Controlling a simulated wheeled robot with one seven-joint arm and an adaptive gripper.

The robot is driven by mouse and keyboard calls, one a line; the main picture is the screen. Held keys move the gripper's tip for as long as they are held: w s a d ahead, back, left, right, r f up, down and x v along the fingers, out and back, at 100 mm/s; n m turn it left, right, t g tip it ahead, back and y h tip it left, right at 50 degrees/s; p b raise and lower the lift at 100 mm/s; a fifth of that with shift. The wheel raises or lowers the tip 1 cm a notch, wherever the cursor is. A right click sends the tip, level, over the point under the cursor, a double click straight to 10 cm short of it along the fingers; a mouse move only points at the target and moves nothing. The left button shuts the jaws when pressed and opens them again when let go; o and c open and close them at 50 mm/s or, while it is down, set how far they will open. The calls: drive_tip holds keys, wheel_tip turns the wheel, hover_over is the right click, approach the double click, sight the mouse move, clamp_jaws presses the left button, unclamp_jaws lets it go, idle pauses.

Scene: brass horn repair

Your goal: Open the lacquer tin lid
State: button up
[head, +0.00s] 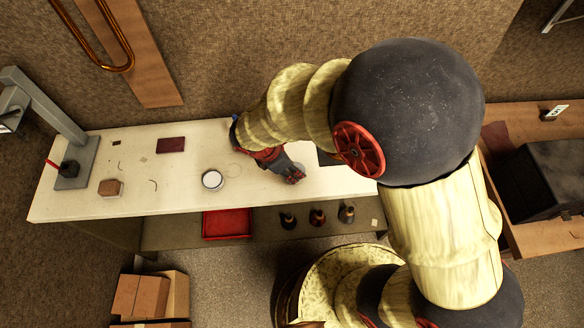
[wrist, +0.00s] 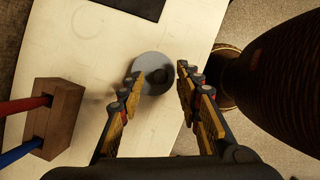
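A round grey disc-topped tin (wrist: 150,63) stands on the bench just beyond my fingertips in the wrist view, close to the bench's edge. A dark shadow falls on its top. In the head view it is mostly hidden behind my gripper (head: 292,174), with only a grey sliver visible. My gripper (wrist: 160,78) is open, with a clear gap between its fingers and nothing held. Its left fingertip overlaps the tin's top in the picture; I cannot tell whether it touches. A second round tin (head: 212,180) with a white top stands left of my gripper.
A wooden block (wrist: 57,115) with red and blue handles is left of my fingers. A dark flat sheet (head: 327,158) lies to the right on the white bench (head: 80,207). A red tray (head: 227,223) and several dark bottles (head: 317,217) sit below the front edge.

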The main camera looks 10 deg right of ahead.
drive_tip(key=shift+c, duration=0.5)
drive_tip(key=c, duration=0.7)
clamp_jaws()
